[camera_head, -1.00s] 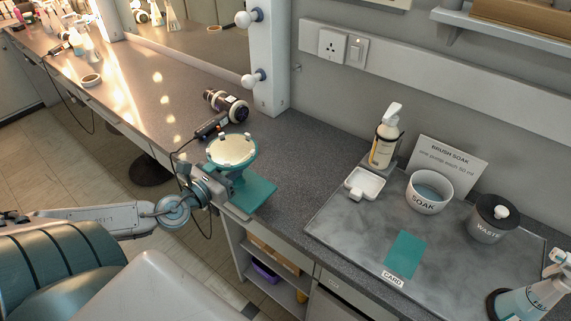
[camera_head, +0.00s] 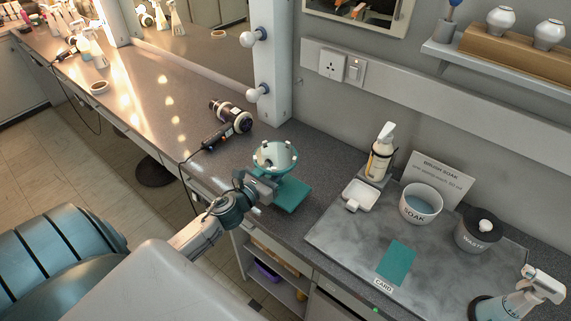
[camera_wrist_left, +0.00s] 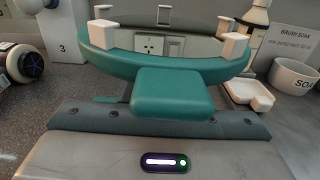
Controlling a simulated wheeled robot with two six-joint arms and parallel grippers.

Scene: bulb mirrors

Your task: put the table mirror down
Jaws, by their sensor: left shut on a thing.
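The table mirror has a round teal head (camera_head: 275,156) with pale blocks around its rim, over a flat teal base (camera_head: 292,195). It stands upright over the counter near its front edge. I cannot tell whether the base touches the counter. My left gripper (camera_head: 264,187) is shut on the mirror, reaching it from the front left below the head. In the left wrist view the teal rim (camera_wrist_left: 110,62) and a teal block (camera_wrist_left: 172,95) fill the middle, and the fingertips are hidden. My right gripper is not in view.
A hair dryer (camera_head: 231,115) and a black tool (camera_head: 217,136) with a cable lie behind and left. To the right, a grey mat (camera_head: 340,235) bears a soak bowl (camera_head: 421,204), waste pot (camera_head: 478,232) and teal card (camera_head: 396,263). A white dish (camera_head: 360,195) and pump bottle (camera_head: 381,155) stand near its back left.

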